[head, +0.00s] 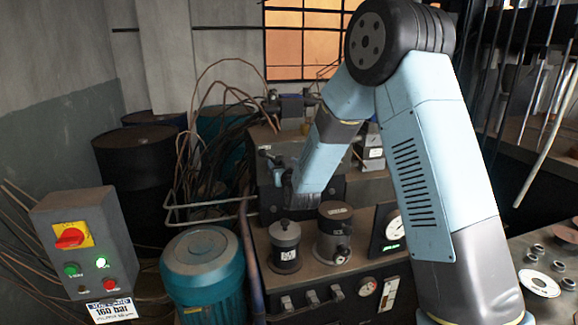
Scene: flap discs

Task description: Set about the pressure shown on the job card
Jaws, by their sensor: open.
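The job card (110,309) hangs under the control box at the lower left and reads 160 bar. A round white-faced pressure gauge (393,227) sits on the dark front panel beside my arm, its right side partly hidden by the arm. A small green readout (391,247) glows under it; its digits and the gauge needle are too small to read. My gripper (270,165) is open at the front of the dark valve block (264,143), behind the two canisters. Any knob or handle between its fingers cannot be made out.
A grey control box (83,238) with a red rotary switch (70,237) and lit green button stands at left. A teal motor (203,267), a black canister (285,246) and a dark cylinder (334,233) stand in front. Metal discs and rings lie on the right bench (560,310).

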